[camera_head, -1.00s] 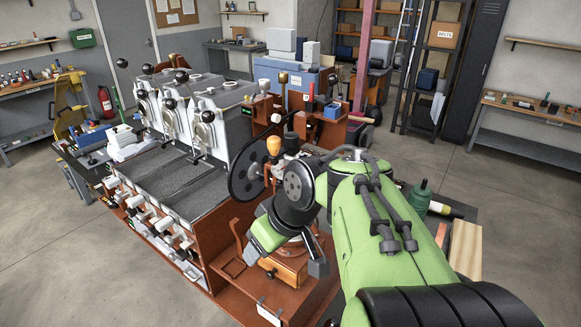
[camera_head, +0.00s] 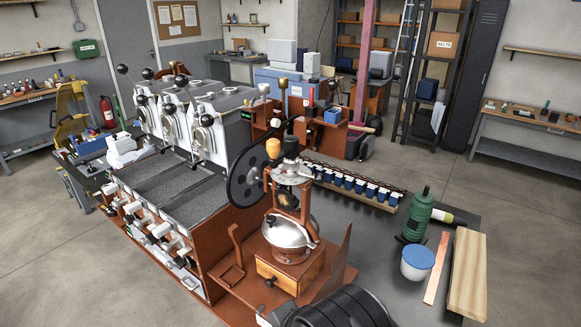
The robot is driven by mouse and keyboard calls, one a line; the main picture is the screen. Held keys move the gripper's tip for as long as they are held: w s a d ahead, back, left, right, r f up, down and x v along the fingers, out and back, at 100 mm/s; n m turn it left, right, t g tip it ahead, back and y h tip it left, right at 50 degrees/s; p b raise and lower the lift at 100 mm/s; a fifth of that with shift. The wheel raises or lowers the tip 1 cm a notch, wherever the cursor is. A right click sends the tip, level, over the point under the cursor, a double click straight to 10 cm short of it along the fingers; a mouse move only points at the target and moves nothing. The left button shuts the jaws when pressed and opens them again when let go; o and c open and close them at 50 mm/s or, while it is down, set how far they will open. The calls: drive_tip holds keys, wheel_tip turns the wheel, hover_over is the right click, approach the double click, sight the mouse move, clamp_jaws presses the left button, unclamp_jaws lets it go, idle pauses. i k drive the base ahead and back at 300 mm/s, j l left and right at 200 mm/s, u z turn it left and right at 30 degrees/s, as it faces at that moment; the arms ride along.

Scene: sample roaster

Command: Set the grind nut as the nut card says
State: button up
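The hand grinder stands on a red-brown base near the front centre of the table. It has a black flywheel (camera_head: 240,190), a silver dome (camera_head: 288,232), a wooden drawer box (camera_head: 305,276) and an orange handle knob (camera_head: 271,147). The metal parts at its top (camera_head: 292,171) are small, and I cannot tell which is the grind nut or how it is set.
A roaster (camera_head: 205,125) with several drums stands left of the grinder.

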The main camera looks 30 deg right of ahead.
sight(289, 166)
drive_tip(key=i+j+z, duration=0.6)
drive_tip(key=i+j, duration=0.15)
